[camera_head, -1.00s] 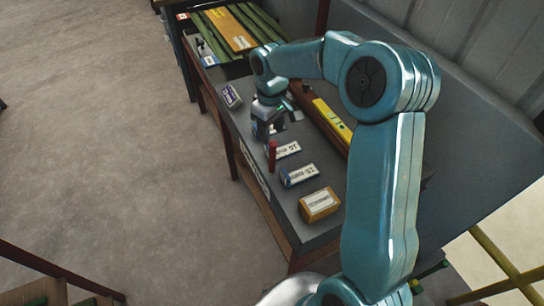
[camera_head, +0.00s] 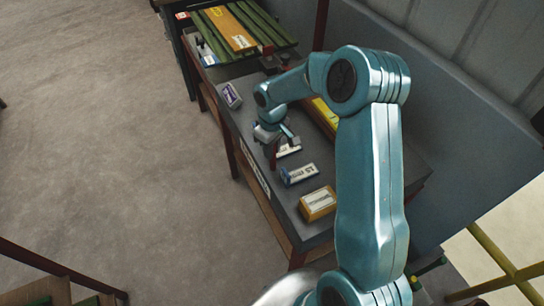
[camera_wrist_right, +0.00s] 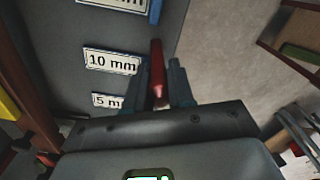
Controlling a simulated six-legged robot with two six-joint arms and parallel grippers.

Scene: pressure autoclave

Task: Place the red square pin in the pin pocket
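In the right wrist view the pin (camera_wrist_right: 156,72) shows between the two fingers of my right gripper (camera_wrist_right: 161,82). The fingers are apart, with a visible gap between the pin and the right-hand finger. I cannot tell whether the left-hand finger touches it. I cannot make out the pin pocket in either view. My left gripper is not in view.
The bench (camera_head: 262,192) also holds a blue-and-white labelled block (camera_head: 299,174), a yellow box (camera_head: 318,204) and a small block (camera_head: 231,95). Labels reading 10 mm (camera_wrist_right: 111,62) and 5 mm (camera_wrist_right: 107,101) show in the wrist view. A wall stands behind the bench.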

